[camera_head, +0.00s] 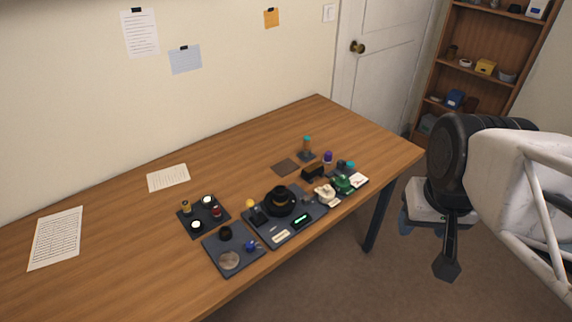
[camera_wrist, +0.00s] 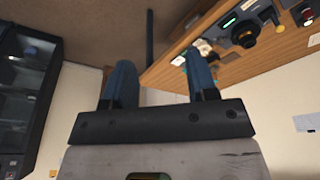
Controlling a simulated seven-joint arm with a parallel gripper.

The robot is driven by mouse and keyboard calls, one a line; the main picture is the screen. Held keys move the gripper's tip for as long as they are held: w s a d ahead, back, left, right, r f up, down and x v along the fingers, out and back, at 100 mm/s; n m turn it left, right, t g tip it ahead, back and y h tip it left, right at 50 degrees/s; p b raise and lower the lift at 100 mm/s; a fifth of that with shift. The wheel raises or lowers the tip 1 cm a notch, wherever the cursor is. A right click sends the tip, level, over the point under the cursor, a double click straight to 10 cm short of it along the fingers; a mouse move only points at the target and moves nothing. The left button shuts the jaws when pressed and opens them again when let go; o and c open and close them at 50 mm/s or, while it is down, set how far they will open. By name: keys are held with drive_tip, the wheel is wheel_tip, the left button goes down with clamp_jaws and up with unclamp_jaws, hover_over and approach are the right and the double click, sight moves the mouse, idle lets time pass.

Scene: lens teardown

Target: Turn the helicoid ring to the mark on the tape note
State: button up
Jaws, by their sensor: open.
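A black round lens body (camera_head: 281,203) with a brown-gold band stands on a dark work tray (camera_head: 262,231); it looks like the helicoid ring's assembly. It also shows in the wrist view (camera_wrist: 243,36), upper right. A small pale strip (camera_head: 281,237) lies on the tray in front of it and may be the tape note; its writing and any mark are too small to read. My gripper (camera_wrist: 162,78) is open and empty, its two blue fingers apart. It is off the table's right end, well away from the lens body.
A parts tray (camera_head: 219,263) and a dark tray with small cups (camera_head: 188,217) stand left of the work tray. Small parts, including a green item (camera_head: 343,183), crowd its right. The wooden table (camera_head: 125,226) is mostly clear at the left. A shelf (camera_head: 477,75) stands behind.

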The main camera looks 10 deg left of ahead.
drive_tip(key=o, duration=0.4)
drive_tip(key=n+g, duration=0.3)
drive_tip(key=n, duration=0.6)
hover_over(280, 190)
drive_tip(key=f, duration=1.6)
drive_tip(key=shift+s+d, duration=0.2)
drive_tip(key=shift+d, duration=0.2)
drive_tip(key=shift+w+a+f, duration=0.2)
drive_tip(key=shift+a+f, duration=0.1)
drive_tip(key=shift+a, duration=0.05)
drive_tip(key=shift+f, duration=0.15)
